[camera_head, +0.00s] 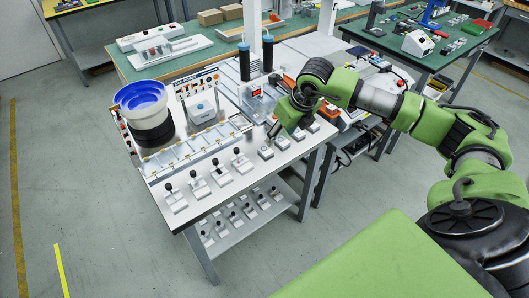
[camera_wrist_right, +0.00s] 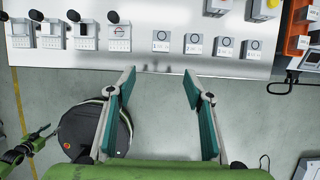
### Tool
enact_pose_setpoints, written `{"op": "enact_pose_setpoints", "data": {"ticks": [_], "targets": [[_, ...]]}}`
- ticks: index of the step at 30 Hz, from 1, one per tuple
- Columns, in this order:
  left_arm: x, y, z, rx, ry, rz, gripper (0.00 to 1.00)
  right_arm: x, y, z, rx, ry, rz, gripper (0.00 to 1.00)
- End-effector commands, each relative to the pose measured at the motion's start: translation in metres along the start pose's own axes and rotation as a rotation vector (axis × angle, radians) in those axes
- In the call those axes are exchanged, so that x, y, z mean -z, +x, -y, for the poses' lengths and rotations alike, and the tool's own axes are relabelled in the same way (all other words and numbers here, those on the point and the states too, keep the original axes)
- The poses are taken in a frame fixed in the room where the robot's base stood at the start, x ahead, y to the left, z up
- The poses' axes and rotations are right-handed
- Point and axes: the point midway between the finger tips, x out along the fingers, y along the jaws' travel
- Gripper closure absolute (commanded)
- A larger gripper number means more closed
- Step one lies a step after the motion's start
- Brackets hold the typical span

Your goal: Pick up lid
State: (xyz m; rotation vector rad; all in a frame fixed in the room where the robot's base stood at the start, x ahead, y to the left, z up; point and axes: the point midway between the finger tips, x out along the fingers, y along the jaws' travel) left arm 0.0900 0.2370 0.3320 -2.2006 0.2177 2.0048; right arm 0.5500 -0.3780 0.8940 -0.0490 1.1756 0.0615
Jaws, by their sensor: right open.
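No piece can be told for sure as the lid. Several small white blocks with dark ring marks stand in a row on the white table (camera_wrist_right: 180,68) in the right wrist view; one such block (camera_wrist_right: 193,46) lies just beyond the fingertips. My right gripper (camera_wrist_right: 158,76) is open and empty, its fingers spread short of the row, over the table's front edge. In the head view the right gripper (camera_head: 276,130) hangs above the table near the small blocks (camera_head: 266,152). A green arm end, likely my left gripper (camera_wrist_right: 45,134), shows small at the wrist view's left edge; its jaws are unclear.
White fixtures with black knobs (camera_head: 220,176) line the table's front left. A blue-lined bowl feeder (camera_head: 142,98) stands at the back left. A lower shelf (camera_head: 240,225) holds more knobbed pieces.

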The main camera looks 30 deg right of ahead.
Motion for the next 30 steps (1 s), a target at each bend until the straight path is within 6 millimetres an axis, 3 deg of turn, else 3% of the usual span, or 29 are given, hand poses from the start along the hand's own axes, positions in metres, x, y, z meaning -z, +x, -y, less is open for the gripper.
{"op": "enact_pose_setpoints", "data": {"ticks": [10, 20, 30], "targets": [[0.001, -0.009, -0.001, -0.001, 0.001, 0.000, 0.60, 0.000, 0.065, -0.003, -0.007, 0.001, -0.003, 0.53], [0.001, -0.015, -0.001, -0.002, 0.002, 0.001, 0.60, -0.001, 0.089, -0.001, -0.007, 0.000, -0.003, 0.53], [0.002, -0.023, -0.002, -0.003, 0.002, 0.000, 0.60, -0.003, 0.128, 0.002, -0.007, 0.000, -0.003, 0.53]]}}
